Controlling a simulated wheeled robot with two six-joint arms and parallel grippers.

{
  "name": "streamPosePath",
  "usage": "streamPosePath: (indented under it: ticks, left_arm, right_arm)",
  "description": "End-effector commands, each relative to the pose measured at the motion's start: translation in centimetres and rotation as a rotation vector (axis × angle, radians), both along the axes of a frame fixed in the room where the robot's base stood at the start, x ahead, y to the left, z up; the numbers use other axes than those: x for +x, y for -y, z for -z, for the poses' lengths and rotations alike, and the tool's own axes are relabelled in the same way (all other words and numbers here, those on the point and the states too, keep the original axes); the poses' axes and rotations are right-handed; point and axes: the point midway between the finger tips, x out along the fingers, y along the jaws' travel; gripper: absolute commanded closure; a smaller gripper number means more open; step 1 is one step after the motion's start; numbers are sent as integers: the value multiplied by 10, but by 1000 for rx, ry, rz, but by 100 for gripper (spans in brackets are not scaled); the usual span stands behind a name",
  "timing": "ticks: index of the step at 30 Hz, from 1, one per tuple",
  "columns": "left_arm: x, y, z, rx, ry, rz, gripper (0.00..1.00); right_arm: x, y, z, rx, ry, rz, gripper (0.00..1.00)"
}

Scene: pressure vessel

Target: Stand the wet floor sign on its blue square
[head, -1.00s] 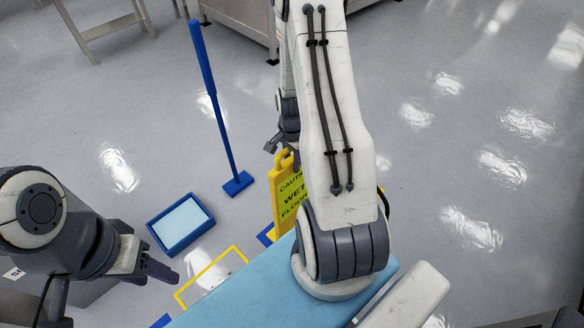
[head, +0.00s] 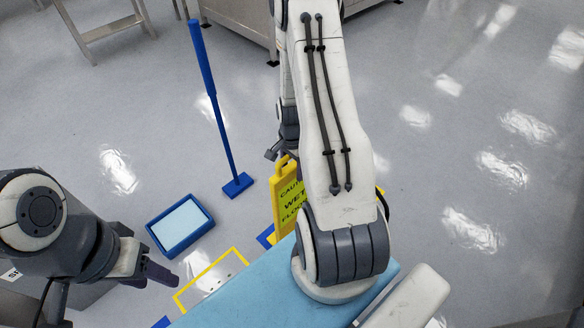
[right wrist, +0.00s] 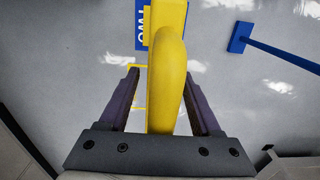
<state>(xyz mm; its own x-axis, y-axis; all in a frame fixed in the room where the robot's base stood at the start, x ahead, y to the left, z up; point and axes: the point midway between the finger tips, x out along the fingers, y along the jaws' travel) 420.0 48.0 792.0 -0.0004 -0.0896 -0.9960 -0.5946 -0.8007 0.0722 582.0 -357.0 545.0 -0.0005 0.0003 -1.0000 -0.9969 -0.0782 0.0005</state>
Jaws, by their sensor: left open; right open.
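The yellow wet floor sign (head: 288,203) stands upright on the floor, partly hidden behind my right arm. In the right wrist view its yellow handle (right wrist: 167,85) lies between the two fingers of my right gripper (right wrist: 162,100). The fingers are open, with a gap on both sides of the handle. A blue patch with white letters (right wrist: 140,36) shows on the floor beside the sign; a blue corner (head: 265,236) shows at its foot in the head view. How much the sign covers is hidden. My left gripper (head: 162,273) is open and empty at lower left.
A blue tray with a pale inside (head: 207,228) lies left of the sign. A blue long-handled tool (head: 222,130) stands behind it. A yellow floor outline (head: 213,277) lies in front. Steel tables stand at the back. The floor to the right is clear.

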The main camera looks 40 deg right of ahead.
Motion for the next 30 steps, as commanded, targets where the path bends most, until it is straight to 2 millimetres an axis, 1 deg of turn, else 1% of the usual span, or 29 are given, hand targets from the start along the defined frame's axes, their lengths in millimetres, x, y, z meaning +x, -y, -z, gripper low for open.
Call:
streamPosePath:
  ticks: [5,12,15,18,22,28,30]
  left_arm:
    - [0,0,-9,0,0,0,50]
    - [0,0,-24,0,0,0,50]
    - [0,0,-29,0,0,0,50]
    - [0,0,-32,0,0,0,50]
    - [0,0,-35,0,0,0,50]
    - [0,0,-35,0,0,0,50]
    - [0,0,-35,0,0,0,50]
  right_arm:
    - [1,1,-24,-2,3,0,35]
    - [1,0,-77,-2,3,0,35]
    - [1,1,-96,-3,4,0,35]
    - [1,0,-110,-2,3,0,35]
    - [0,0,-120,-1,1,0,35]
    - [0,0,-123,0,0,-2,35]
    - [2,-6,-126,-1,2,-29,35]
